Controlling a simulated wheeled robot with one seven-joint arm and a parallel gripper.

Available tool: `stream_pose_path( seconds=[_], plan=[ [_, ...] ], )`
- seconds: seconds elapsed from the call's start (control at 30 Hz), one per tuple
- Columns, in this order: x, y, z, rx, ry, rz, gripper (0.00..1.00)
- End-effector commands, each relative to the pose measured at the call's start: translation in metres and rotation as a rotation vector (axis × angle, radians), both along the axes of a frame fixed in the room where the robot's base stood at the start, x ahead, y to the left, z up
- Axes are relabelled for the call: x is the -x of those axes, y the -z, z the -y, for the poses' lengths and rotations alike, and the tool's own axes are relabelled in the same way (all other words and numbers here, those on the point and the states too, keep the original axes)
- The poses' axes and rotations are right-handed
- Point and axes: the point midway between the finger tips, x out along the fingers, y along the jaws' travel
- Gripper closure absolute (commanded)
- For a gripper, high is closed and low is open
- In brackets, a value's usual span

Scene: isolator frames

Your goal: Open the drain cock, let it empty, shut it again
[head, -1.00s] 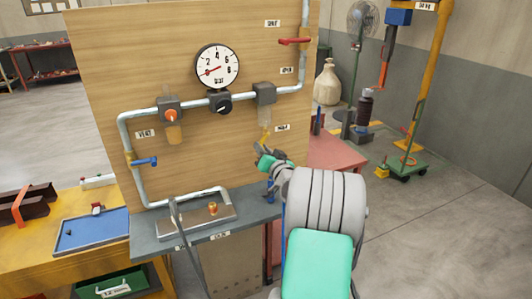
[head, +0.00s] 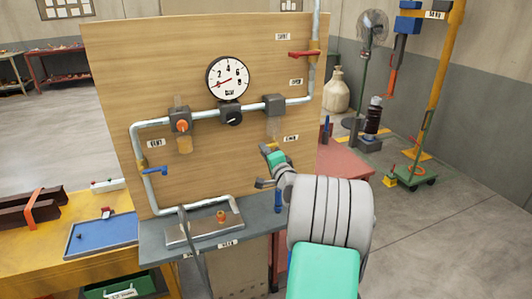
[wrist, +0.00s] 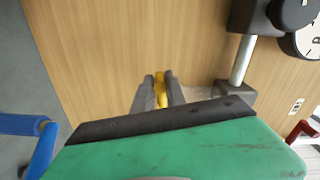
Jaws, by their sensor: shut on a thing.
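My gripper (head: 266,150) is at the wooden panel, just under the grey block (head: 273,104) on the right of the pipe run. In the wrist view its two grey fingers (wrist: 158,92) are shut on the yellow drain cock (wrist: 160,84), which shows as a narrow strip between them. The clear bowl (head: 273,128) between block and cock looks pale, with no coloured liquid that I can make out. In the head view the cock is hidden by my gripper, so its turn cannot be told.
The dial gauge (head: 228,78) and an orange-knobbed unit with an amber bowl (head: 184,144) are to the left. A red handle (head: 304,54) is above right, a blue lever (head: 152,170) at left. A metal tray (head: 205,225) lies on the shelf.

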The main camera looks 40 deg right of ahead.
Motion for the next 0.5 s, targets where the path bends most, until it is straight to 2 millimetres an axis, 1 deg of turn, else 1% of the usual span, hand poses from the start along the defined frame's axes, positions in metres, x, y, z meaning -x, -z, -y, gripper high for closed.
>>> stream_pose_path(
  seconds=[0.03, 0.23, 0.5],
  plan=[
    [-0.0007, -0.0080, 0.0005, -0.009, 0.000, 0.013, 1.00],
    [-0.0005, -0.0105, 0.0011, -0.051, 0.001, 0.027, 1.00],
    [-0.0003, -0.0115, 0.0019, -0.060, 0.003, 0.032, 1.00]
  ],
)
